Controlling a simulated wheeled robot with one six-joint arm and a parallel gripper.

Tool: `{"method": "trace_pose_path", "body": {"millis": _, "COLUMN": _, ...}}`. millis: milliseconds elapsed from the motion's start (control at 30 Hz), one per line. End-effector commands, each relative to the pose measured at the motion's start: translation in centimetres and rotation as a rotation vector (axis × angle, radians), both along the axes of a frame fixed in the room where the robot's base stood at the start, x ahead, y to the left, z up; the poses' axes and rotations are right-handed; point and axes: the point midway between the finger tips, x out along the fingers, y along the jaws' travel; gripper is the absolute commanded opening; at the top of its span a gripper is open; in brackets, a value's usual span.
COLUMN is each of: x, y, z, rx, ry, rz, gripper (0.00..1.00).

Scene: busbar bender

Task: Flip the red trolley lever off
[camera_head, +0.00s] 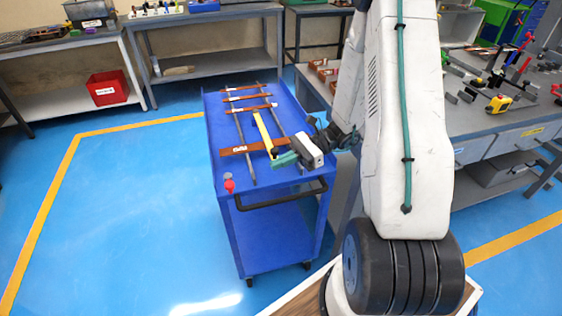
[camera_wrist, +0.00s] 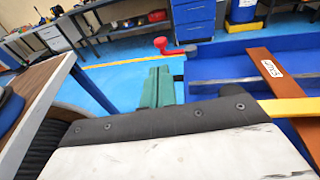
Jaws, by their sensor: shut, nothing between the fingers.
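The red trolley lever (camera_head: 229,185) sits at the near left corner of the blue trolley (camera_head: 250,222), beside the black push handle. Its red knob (camera_wrist: 161,43) also shows in the wrist view, beyond my fingertips and joined to a red arm running right. My gripper (camera_head: 284,160) has green fingers, which are shut and empty. It is over the trolley's top, to the right of the lever and apart from it. In the wrist view the shut fingers (camera_wrist: 158,88) point toward the lever, with a gap between.
Copper-brown bars (camera_head: 247,149) and a yellow bar (camera_head: 264,133) lie on grey rails on the trolley top, close to my gripper. A cluttered grey workbench (camera_head: 480,122) stands at right. Open blue floor (camera_head: 130,200) lies left of the trolley.

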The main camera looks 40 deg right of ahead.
Motion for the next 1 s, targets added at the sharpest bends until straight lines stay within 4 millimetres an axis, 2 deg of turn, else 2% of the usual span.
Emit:
{"method": "trace_pose_path", "body": {"millis": 100, "x": 0.4, "y": 2.8, "z": -0.4, "rx": 0.000, "ry": 0.001, "rz": 0.007, "gripper": 0.00}}
{"method": "trace_pose_path", "body": {"millis": 300, "x": 1.0, "y": 6.9, "z": -1.1, "rx": 0.000, "ry": 0.001, "rz": 0.007, "gripper": 0.00}}
{"method": "trace_pose_path", "body": {"millis": 500, "x": 1.5, "y": 9.6, "z": -1.5, "rx": 0.000, "ry": 0.001, "rz": 0.006, "gripper": 0.00}}
{"method": "trace_pose_path", "body": {"millis": 733, "x": 1.7, "y": 10.4, "z": -1.7, "rx": -0.001, "ry": 0.000, "rz": 0.003, "gripper": 0.00}}
{"method": "trace_pose_path", "body": {"millis": 933, "x": 1.6, "y": 10.4, "z": -1.7, "rx": -0.001, "ry": 0.000, "rz": 0.003, "gripper": 0.00}}
{"method": "trace_pose_path", "body": {"millis": 967, "x": 1.7, "y": 9.3, "z": -1.7, "rx": -0.001, "ry": -0.001, "rz": -0.003, "gripper": 0.00}}
{"method": "trace_pose_path", "body": {"millis": 1000, "x": 1.7, "y": 9.9, "z": -1.7, "rx": 0.000, "ry": 0.000, "rz": 0.001, "gripper": 0.00}}
